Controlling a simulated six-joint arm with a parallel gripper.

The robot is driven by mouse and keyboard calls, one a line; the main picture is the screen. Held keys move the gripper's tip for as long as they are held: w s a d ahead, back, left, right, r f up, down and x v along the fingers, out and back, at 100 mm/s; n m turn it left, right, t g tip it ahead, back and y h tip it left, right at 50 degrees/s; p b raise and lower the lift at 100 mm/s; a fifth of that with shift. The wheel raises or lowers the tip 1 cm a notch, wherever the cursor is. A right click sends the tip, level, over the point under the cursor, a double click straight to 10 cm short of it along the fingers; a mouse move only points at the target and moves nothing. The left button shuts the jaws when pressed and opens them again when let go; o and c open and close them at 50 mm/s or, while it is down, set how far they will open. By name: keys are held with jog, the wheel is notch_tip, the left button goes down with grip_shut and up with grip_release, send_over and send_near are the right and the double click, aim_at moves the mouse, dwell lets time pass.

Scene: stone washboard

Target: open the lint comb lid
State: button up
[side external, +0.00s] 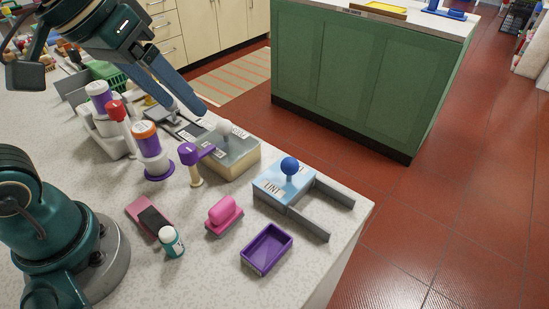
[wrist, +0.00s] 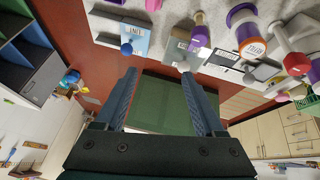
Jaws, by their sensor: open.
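The lint comb box (side external: 268,195) is a low box with a pale blue lid (side external: 298,188), a label reading "LINT" and a round blue knob (side external: 290,166) on top. The lid looks seated on the box. In the wrist view the pale blue lid (wrist: 136,36) and its blue knob (wrist: 126,49) appear upside down at the upper left. My gripper (side external: 197,107) is at the back of the counter, left of and apart from the lint box. In the wrist view my gripper (wrist: 158,76) has its two fingers wide apart with nothing between them.
A grey-lidded box with a white knob (side external: 225,127) stands between my gripper and the lint box. Grey rails (side external: 333,192) extend right of the lint box. A purple-topped post (side external: 191,155), pink brush (side external: 223,214) and purple tray (side external: 267,248) are nearby.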

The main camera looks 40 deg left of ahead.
jog(key=w+d+g+h, duration=0.1)
jog(key=w+d, duration=0.2)
jog(key=w, duration=0.3)
jog(key=g, duration=0.2)
send_near(288, 159)
jog(key=w+f, duration=0.1)
jog(key=w+f+g, duration=0.1)
jog(key=f, duration=0.1)
jog(key=shift+w+d+n, duration=0.1)
jog(key=shift+d+n, duration=0.05)
jog(key=shift+n, duration=0.15)
jog(key=shift+g, duration=0.5)
jog(key=shift+d+f, duration=0.2)
jog(key=shift+f, duration=0.9)
jog(key=shift+d+f, duration=0.2)
jog(key=shift+f, duration=0.9)
jog(key=shift+d+f, duration=0.25)
jog(key=shift+f, duration=0.85)
jog(key=shift+c, duration=0.3)
grip_shut()
